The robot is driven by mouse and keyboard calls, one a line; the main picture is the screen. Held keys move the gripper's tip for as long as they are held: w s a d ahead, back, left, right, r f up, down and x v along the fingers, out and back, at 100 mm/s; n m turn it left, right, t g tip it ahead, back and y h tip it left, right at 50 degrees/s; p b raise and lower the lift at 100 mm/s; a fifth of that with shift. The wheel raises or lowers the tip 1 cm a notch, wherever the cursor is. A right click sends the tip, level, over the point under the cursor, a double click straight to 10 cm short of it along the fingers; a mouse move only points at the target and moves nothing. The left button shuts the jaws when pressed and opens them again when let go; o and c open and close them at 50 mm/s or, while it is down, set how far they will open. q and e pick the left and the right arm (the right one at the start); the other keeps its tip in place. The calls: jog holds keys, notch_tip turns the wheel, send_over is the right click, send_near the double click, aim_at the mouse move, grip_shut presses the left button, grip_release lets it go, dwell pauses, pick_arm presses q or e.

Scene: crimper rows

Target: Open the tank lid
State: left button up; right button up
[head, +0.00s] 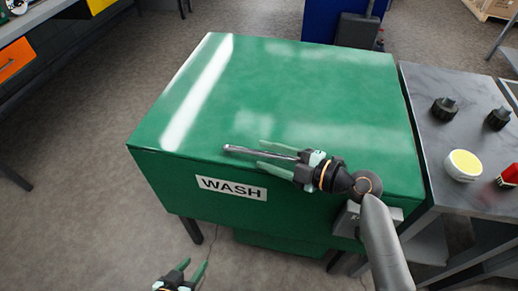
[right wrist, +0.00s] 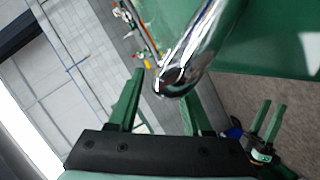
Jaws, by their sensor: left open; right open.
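The green tank (head: 185,185) with a WASH label stands in front of me. Its flat green lid (head: 290,90) lies closed on top. A chrome bar handle (head: 240,150) runs along the lid's front edge; the bar also shows in the right wrist view (right wrist: 205,45). My right gripper (head: 261,154) is open at the handle, its fingers on either side of the bar; I cannot tell whether they touch it. The gripper hides part of the bar. My left gripper (head: 180,268) is open and empty, low in front of the tank, apart from it.
A dark metal table (head: 440,140) stands close to the tank's right side, holding black knobs (head: 445,108), a yellow-topped round part (head: 463,165) and a red part (head: 509,175). A bench with an orange drawer (head: 15,60) is at the left. Grey floor (head: 90,120) is free left of the tank.

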jog(key=shift+x, duration=1.45)
jog(key=shift+d, duration=0.1)
jog(key=shift+c, duration=0.3)
grip_shut()
